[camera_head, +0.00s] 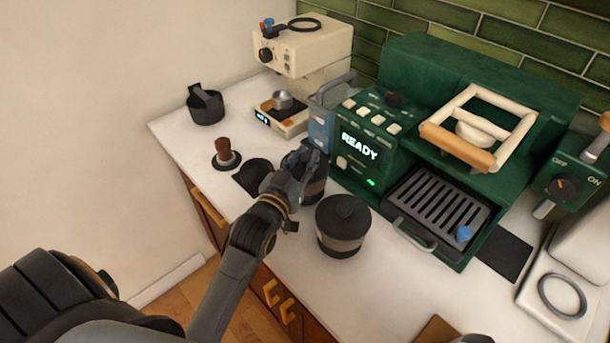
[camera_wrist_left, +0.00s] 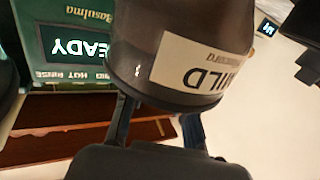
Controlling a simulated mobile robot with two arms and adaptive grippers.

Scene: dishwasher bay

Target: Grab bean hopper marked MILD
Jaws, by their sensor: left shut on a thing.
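The bean hopper marked MILD (camera_wrist_left: 180,50) fills the upper middle of the left wrist view, dark with a white label, seen upside down. In the head view the hopper (camera_head: 316,190) is partly hidden behind my left gripper (camera_head: 303,178), in front of the green machine. My left gripper (camera_wrist_left: 158,118) is shut on the hopper, one finger on each side of it. I cannot tell whether the hopper touches the counter.
A second dark lidded canister (camera_head: 342,228) stands close to the right, its label unreadable. The green machine (camera_head: 375,150) reads READY. A blue-grey jug (camera_head: 320,125) stands behind the hopper.

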